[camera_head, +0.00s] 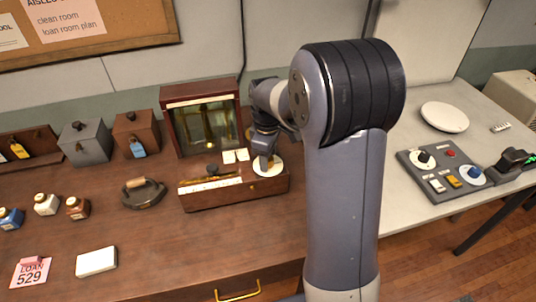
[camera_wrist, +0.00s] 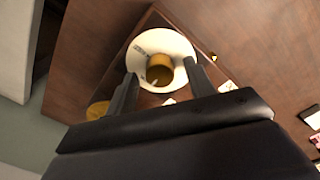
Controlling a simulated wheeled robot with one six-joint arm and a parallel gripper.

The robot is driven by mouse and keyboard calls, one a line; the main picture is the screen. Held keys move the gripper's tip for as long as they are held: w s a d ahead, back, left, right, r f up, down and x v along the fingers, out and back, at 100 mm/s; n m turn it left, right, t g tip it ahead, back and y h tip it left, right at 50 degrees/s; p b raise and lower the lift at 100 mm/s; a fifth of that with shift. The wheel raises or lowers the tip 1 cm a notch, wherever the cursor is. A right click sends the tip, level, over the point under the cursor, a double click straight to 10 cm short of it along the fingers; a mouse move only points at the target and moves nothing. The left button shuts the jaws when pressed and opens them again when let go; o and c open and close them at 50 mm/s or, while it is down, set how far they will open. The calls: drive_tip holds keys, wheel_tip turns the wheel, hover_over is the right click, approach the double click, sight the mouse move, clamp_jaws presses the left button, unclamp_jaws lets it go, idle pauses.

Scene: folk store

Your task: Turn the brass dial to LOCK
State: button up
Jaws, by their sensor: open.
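The brass dial knob (camera_wrist: 160,72) stands on a round white plate (camera_wrist: 160,42) in the wrist view. Small dark marks show on the plate but are too small to read. The same white plate (camera_head: 268,170) is on the right end of a low wooden box (camera_head: 237,196) in the head view, where my gripper hides the knob. My gripper (camera_wrist: 161,72) is open, with one finger on each side of the knob. I cannot tell whether either finger touches it. In the head view my gripper (camera_head: 266,158) points down over the plate.
A glass-fronted wooden case (camera_head: 204,125) stands behind the box. A flat iron (camera_head: 143,192), small bottles (camera_head: 46,204) and a white block (camera_head: 96,261) are to the left. A grey control panel (camera_head: 445,170) is on the right table. The bench front is mostly clear.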

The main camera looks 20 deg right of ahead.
wheel_tip(320, 180, up, 11)
drive_tip(key=shift+s+a+b, duration=0.15)
drive_tip(key=shift+s+b, duration=0.05)
drive_tip(key=shift+b, duration=0.2)
drive_tip(key=shift+f, duration=0.15)
wheel_tip(320, 180, down, 11)
drive_tip(key=shift+w+p, duration=0.15)
drive_tip(key=shift+p, duration=0.3)
drive_tip(key=shift+m, duration=0.3)
drive_tip(key=shift+r, duration=0.25)
